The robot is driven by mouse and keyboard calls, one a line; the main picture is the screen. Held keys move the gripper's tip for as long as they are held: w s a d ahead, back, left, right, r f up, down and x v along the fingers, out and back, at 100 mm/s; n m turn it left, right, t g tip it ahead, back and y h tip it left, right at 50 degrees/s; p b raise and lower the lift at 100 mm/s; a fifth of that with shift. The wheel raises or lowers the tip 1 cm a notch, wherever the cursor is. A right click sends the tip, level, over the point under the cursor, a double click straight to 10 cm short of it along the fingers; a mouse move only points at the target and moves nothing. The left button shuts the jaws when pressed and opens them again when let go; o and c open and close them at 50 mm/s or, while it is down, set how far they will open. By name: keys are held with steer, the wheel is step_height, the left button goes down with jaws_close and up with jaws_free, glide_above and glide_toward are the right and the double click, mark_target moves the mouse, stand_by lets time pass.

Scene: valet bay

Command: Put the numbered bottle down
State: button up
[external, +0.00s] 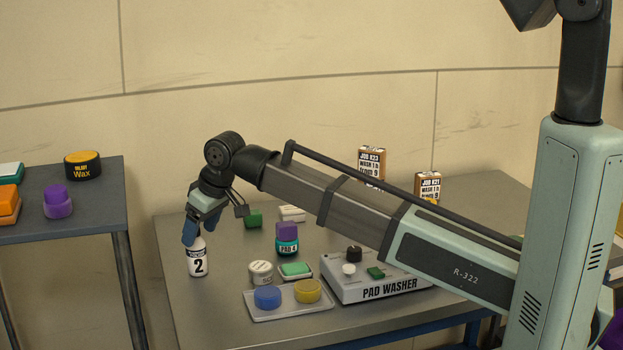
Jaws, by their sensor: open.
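The numbered bottle (198,262) is white with a dark "2" on its label. It is upright at the left part of the grey table (240,332), and its base appears to rest on the tabletop. My gripper (192,236) is directly above it, pointing down, with its blue fingertips open at the bottle's top. The fingers hide the cap and upper neck. I cannot tell whether they touch it.
Right of the bottle are a clear tray (290,313) with blue and yellow pads, a white jar (261,273), a purple-teal container (287,239) and the pad washer (375,289). Job cards (371,163) stand behind. A side table (100,208) is left, across a gap.

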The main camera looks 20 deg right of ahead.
steer(key=v, duration=0.7)
stand_by(0.5)
